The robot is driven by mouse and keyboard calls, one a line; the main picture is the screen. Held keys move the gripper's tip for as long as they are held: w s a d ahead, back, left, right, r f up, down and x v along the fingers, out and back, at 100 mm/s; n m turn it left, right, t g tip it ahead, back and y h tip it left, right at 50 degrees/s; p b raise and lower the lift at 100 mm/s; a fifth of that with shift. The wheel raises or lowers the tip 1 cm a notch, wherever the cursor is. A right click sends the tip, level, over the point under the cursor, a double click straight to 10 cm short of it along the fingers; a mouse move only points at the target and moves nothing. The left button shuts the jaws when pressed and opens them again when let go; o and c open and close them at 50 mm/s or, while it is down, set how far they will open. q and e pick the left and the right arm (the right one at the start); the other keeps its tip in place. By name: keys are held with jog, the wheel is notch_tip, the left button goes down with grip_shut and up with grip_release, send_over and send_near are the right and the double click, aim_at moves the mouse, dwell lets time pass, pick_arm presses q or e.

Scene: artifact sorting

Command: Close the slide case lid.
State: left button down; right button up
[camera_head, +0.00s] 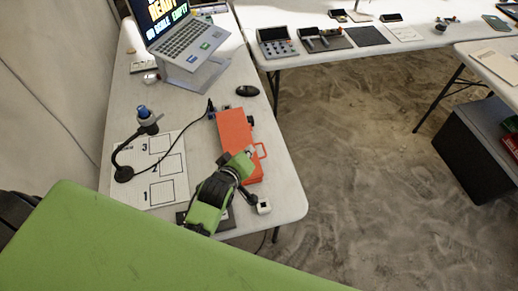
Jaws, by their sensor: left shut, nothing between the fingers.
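An orange-red case (234,131), which I take to be the slide case, lies on the left white table near its right edge. It looks flat and shut, with a handle loop on its right side, but my gripper hides its near part. My left gripper (243,160) is green and black, shut and empty, over the near end of the case. I cannot tell whether it touches the case. My right gripper is not in view.
A laptop on a stand (187,48), a black mouse (247,91), a numbered white sheet (158,166) and a goose-neck device (124,173) share the table. Other tables stand at the back and right.

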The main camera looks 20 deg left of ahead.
aim_at(256, 155)
pick_arm(q)
jog(key=x, duration=0.3)
jog(key=shift+w, duration=0.25)
jog(key=shift+w+d+f+p, duration=0.2)
jog(key=shift+d+f, duration=0.1)
jog(key=shift+f, duration=0.2)
jog(key=shift+w+d+f+p, duration=0.1)
jog(key=shift+w+d+f, duration=0.15)
jog(key=shift+f, duration=0.2)
jog(key=shift+w+d+f, duration=0.25)
jog(key=shift+d+f, duration=0.25)
jog(key=shift+f, duration=0.15)
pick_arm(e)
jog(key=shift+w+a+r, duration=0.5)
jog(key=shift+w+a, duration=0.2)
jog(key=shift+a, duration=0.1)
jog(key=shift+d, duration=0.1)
